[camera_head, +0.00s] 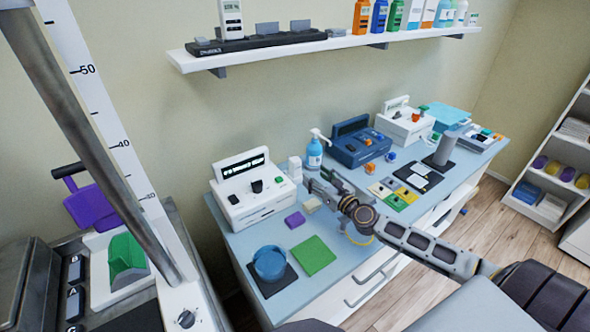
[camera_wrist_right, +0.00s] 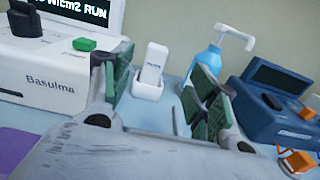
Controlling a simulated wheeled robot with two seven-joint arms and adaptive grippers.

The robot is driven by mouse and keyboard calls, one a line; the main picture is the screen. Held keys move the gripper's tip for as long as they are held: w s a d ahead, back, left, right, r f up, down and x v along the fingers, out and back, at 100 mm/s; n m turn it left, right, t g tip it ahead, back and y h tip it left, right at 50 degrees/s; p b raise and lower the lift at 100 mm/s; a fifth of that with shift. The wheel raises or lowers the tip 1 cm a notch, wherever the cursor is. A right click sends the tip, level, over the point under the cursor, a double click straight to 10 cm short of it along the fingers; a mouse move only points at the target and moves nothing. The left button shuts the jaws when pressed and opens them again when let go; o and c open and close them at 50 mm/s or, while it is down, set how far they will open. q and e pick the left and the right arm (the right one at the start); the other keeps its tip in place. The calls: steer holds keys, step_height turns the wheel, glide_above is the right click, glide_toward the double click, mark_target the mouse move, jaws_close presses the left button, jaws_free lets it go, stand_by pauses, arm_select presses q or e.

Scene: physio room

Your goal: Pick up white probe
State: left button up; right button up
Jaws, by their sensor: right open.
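The white probe (camera_wrist_right: 154,62) stands upright in a small white holder (camera_wrist_right: 147,90), between the fingertips as seen in the right wrist view. In the head view the probe (camera_head: 294,163) is small, on the blue-grey counter just right of the white console. My right gripper (camera_head: 321,180) is open and empty over the counter, in front of the probe and apart from it. In the right wrist view its green-padded fingers (camera_wrist_right: 163,78) stand to either side of the probe. My left gripper is not in view.
A white console (camera_head: 252,190) stands left of the probe. A blue pump bottle (camera_head: 314,153) and a dark blue console (camera_head: 360,145) stand to its right. A purple block (camera_head: 295,219), a green pad (camera_head: 312,256) and a blue round item (camera_head: 269,262) lie nearer on the counter.

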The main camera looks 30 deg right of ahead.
mark_target(299, 162)
steer(key=w, duration=0.5)
steer(key=shift+w+a+p, duration=0.1)
steer(key=shift+a+p, duration=0.2)
steer(key=shift+a, duration=0.05)
steer(key=shift+w, duration=0.25)
steer(key=shift+w+a, duration=0.15)
steer(key=shift+w, duration=0.65)
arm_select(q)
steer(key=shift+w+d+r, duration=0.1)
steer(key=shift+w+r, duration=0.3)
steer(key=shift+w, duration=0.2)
arm_select(e)
steer(key=shift+w, duration=0.15)
